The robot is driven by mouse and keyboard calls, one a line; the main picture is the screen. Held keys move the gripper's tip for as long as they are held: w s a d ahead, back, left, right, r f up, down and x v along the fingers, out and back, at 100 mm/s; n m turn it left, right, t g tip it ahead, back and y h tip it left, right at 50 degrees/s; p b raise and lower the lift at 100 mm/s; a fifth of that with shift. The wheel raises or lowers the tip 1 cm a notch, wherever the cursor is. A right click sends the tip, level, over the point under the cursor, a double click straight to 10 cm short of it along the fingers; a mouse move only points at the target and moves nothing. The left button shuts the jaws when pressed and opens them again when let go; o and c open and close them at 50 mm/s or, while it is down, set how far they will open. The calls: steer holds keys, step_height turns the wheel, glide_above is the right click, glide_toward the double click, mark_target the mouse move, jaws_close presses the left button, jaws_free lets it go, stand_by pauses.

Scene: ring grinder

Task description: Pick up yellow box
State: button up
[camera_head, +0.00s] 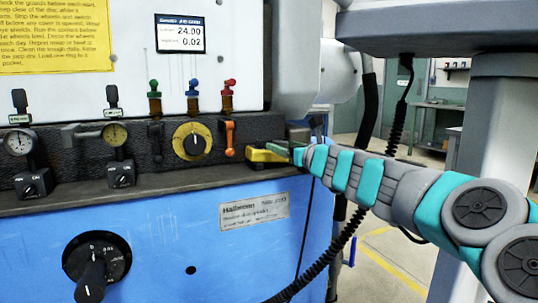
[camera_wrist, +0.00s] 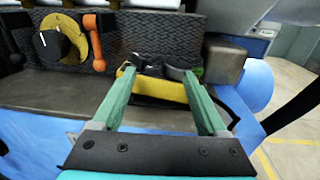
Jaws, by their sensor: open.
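The yellow box (camera_head: 267,153) sits on the dark ledge at the right end of the blue machine. Its top is dark with black parts on it, and its yellow side shows in the wrist view (camera_wrist: 170,93). My gripper (camera_head: 296,154) reaches in from the right in the head view, with its fingertips at the box. In the wrist view its two green fingers (camera_wrist: 165,80) are apart, with the box between and just beyond them. The fingers hide parts of the box's ends. I cannot tell whether either finger touches it.
The dark ledge (camera_head: 150,185) runs along the machine. A yellow dial (camera_head: 192,142) and an orange lever (camera_head: 229,138) stand left of the box. A dark grey block (camera_wrist: 224,60) is close on the right in the wrist view. Black cables hang near my arm.

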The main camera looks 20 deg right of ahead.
mark_target(284, 143)
steer(key=shift+w+d+f+m+h, duration=0.15)
steer(key=shift+w+d+m, duration=0.25)
steer(key=shift+w, duration=0.7)
steer(key=shift+w+d+f+m+h, duration=0.1)
steer(key=shift+w+d+m+h, duration=0.2)
steer(key=shift+w, duration=0.85)
steer(key=shift+w+d+f+m+h, duration=0.15)
steer(key=shift+w+d+m, duration=0.25)
steer(key=shift+w, duration=0.7)
steer(key=shift+w+r, duration=0.1)
steer(key=shift+w, duration=0.55)
steer(key=shift+c, duration=0.4)
jaws_close()
